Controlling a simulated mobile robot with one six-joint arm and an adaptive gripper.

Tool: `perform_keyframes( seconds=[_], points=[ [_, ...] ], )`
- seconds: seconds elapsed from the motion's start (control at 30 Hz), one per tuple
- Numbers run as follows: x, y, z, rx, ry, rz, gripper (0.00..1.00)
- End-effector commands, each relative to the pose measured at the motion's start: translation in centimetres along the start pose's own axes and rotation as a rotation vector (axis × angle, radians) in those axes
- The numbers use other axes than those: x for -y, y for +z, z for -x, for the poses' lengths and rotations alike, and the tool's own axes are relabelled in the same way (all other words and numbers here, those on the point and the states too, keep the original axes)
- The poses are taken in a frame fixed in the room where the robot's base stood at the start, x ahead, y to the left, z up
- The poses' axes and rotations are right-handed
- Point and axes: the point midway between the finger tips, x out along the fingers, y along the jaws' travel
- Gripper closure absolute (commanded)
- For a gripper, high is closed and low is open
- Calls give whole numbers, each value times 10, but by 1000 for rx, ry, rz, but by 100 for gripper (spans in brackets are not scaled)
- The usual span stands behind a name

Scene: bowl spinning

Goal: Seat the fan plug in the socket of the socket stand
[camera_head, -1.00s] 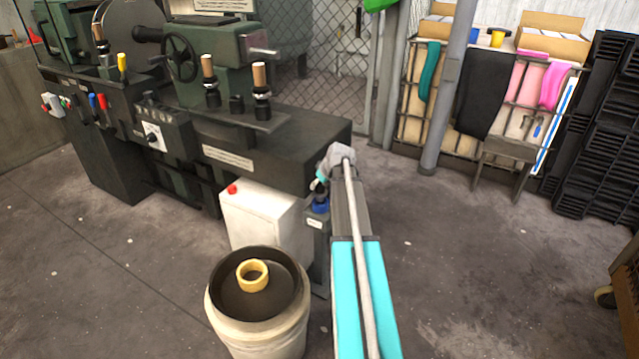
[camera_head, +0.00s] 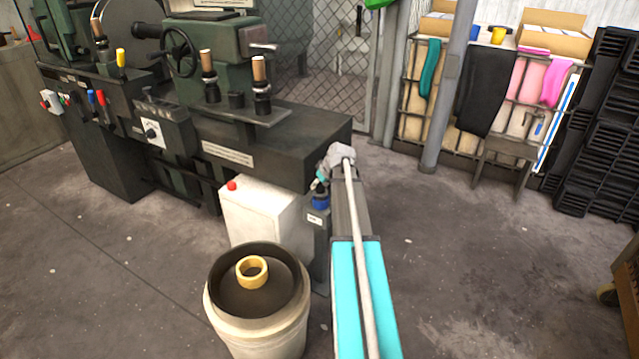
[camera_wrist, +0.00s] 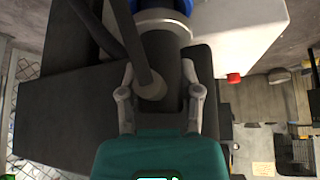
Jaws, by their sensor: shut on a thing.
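The socket stand (camera_head: 318,245) is a narrow dark grey post with a small white label, beside the white box. A blue part (camera_head: 320,201) shows at its top, just below my gripper (camera_head: 322,181). In the wrist view, my gripper (camera_wrist: 161,108) has its two grey fingers closed around the fan plug (camera_wrist: 172,48), a dark grey cylinder. A pale collar and a blue part (camera_wrist: 178,6) lie at the plug's far end. A dark rod with a rounded end crosses in front of the plug. The contact between plug and socket is hidden, so I cannot tell how deep it sits.
A white box (camera_head: 262,215) with a red button stands left of the stand. A pale bucket (camera_head: 255,335) with a dark tray and yellow ring is in front. A dark green lathe (camera_head: 270,150) is behind. Floor to the right is open.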

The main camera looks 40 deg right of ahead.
Motion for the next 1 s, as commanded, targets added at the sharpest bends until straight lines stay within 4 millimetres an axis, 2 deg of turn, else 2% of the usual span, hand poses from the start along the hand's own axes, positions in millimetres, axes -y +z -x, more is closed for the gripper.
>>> perform_keyframes(
  seconds=[0.97,1.0],
  points=[
    [0,7,-5,0,0,-1,100],
    [0,7,-5,0,0,-1,49]
  ],
)
